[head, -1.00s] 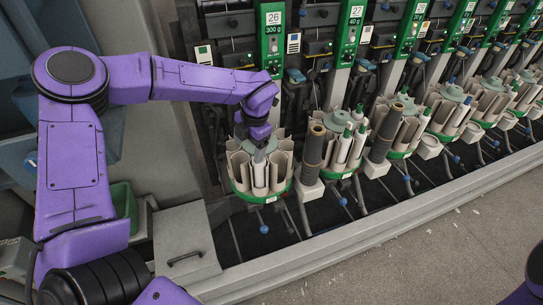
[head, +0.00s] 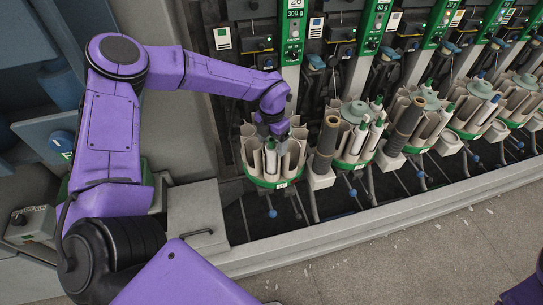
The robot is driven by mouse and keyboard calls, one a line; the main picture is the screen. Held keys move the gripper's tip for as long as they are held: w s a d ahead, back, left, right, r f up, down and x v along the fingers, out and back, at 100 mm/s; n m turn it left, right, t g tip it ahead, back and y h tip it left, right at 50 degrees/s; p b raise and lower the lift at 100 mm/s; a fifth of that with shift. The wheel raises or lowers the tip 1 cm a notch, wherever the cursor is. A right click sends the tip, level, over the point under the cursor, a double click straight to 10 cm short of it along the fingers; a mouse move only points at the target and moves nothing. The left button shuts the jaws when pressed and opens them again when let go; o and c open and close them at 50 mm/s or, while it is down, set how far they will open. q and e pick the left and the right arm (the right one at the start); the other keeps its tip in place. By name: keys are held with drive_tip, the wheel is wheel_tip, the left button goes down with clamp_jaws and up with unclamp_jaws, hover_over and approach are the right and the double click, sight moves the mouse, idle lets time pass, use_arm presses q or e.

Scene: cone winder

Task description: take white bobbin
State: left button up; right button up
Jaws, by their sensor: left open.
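The near round magazine (head: 272,183), under the 300 g unit, has a ring of beige pockets and a green rim. A white bobbin (head: 270,160) with a green top stands upright in its front part. My left gripper (head: 270,132) points down just above and behind the bobbin's top. It is open, and I see nothing held in it. Its fingers are small and partly hidden, so I cannot tell whether they touch anything. My right gripper is out of view.
A brown-topped dark bobbin (head: 326,145) stands just right of the near magazine. A second magazine (head: 352,167) holds several white bobbins with green tips. A grey metal rail (head: 370,220) runs along the front.

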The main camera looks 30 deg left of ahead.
use_arm(q)
drive_tip(key=c, duration=1)
